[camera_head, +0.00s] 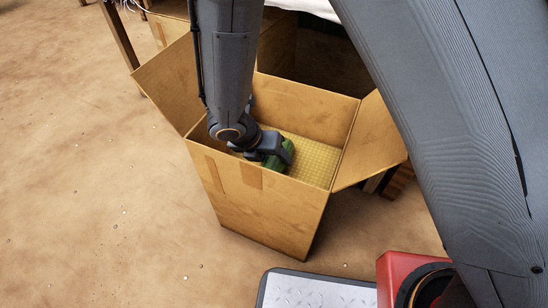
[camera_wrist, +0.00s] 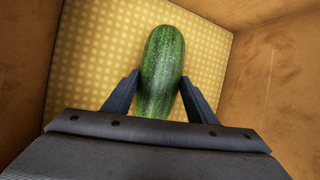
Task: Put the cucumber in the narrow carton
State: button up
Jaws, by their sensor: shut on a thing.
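The cucumber (camera_wrist: 163,68) is dark green with lighter stripes. It lies lengthwise between the two fingers of my gripper (camera_wrist: 159,95) in the wrist view. My gripper is shut on it near its lower end, and the rest extends past the fingertips. In the head view my gripper (camera_head: 268,148) is inside the open front carton (camera_head: 262,210), and part of the cucumber (camera_head: 287,155) shows beside the fingers. The carton's yellow patterned floor (camera_wrist: 95,60) is beneath the cucumber. I cannot tell whether the cucumber touches it.
Brown carton walls (camera_wrist: 285,75) stand close on the right in the wrist view. The front carton's flaps (camera_head: 372,140) are folded outward. Another open carton (camera_head: 285,45) stands directly behind it, partly hidden by my arm. The brown floor (camera_head: 90,200) at left is clear.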

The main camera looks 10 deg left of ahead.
jog(key=o, duration=1.3)
jog(key=shift+f, duration=0.1)
jog(key=shift+o, duration=0.2)
jog(key=p+v, duration=0.5)
jog(key=v, duration=0.7)
jog(key=shift+p, duration=0.3)
jog(key=shift+a, duration=0.1)
